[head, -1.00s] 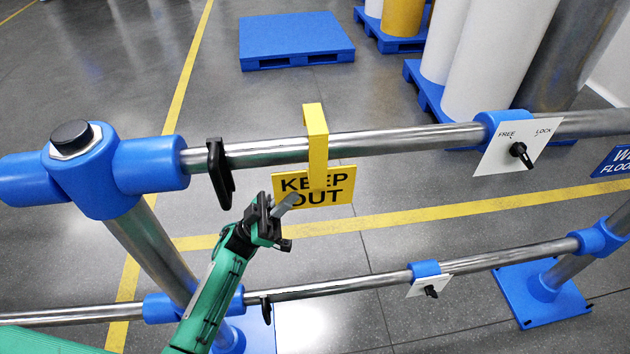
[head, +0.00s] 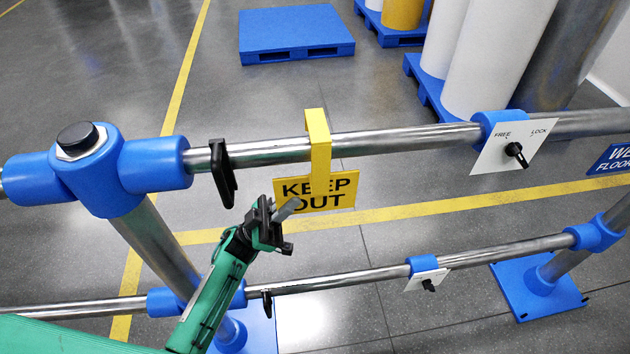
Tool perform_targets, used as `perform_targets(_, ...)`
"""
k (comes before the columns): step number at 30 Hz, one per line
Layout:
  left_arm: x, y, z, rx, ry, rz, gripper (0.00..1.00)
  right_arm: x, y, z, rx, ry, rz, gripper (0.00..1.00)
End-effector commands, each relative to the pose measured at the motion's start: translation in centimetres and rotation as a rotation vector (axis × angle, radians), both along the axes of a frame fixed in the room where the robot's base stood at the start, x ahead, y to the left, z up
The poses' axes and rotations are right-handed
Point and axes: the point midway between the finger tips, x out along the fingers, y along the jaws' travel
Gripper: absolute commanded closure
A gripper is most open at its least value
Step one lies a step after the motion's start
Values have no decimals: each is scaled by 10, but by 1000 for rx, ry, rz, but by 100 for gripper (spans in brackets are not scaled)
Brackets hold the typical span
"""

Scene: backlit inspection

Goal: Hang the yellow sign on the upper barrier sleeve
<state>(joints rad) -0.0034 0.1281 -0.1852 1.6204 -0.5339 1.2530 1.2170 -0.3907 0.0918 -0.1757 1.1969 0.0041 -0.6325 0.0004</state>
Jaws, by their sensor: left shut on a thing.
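The yellow sign (head: 345,186), reading KEEP OUT, has a yellow hook strap (head: 319,150) whose top shows just above the upper rail (head: 400,141). Whether its weight rests on the rail cannot be told. My left gripper (head: 287,211) is shut on the sign at its lower left, with a grey piece between jaws and sign. The upper blue sleeve (head: 486,120) sits farther right on the same rail, apart from the sign. It carries a white plate (head: 494,154) marked FREE and LOCK with a black knob (head: 517,154). My right gripper is out of view.
A black clip (head: 222,174) is on the upper rail, left of the sign. A lower rail (head: 350,276) carries another blue sleeve (head: 422,265) with a plate. A blue post joint (head: 105,170) stands left. A blue sign (head: 612,160) is at right. Pallets lie behind.

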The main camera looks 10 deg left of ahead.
Motion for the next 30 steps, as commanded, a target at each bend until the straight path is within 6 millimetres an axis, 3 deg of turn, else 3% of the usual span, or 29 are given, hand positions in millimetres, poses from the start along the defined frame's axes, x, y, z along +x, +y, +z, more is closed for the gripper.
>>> perform_targets(30, -59, -17, 1, 0, 1, -2, 100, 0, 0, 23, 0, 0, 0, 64)
